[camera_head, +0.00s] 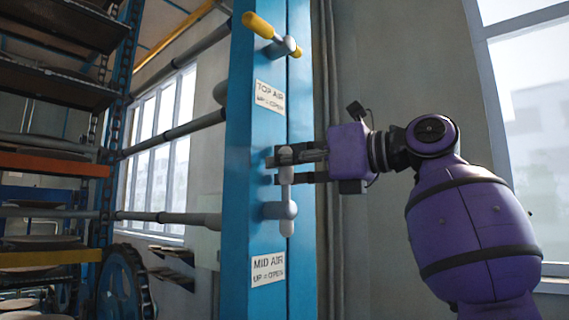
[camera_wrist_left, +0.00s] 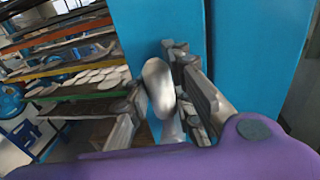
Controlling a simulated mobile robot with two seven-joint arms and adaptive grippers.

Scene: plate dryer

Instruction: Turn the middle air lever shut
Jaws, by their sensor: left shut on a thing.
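The middle air lever (camera_head: 287,192) is a pale grey handle on a round pivot on the blue post (camera_head: 250,190). Its handle points up from the pivot. The label "MID AIR UP = OPEN" (camera_head: 268,268) is below it. My left gripper (camera_head: 284,165) is shut on the upper part of the handle. In the left wrist view the rounded grey handle (camera_wrist_left: 159,88) lies between the fingers of my left gripper (camera_wrist_left: 160,95), which hide part of it. My right gripper is in neither view.
The top air lever (camera_head: 262,27) has a yellow handle and sits higher on the post, above the label "TOP AIR UP = OPEN" (camera_head: 269,97). Grey pipes (camera_head: 175,131) run left from the post to a rack (camera_head: 55,165) with plates. A plain wall and window stand behind my arm.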

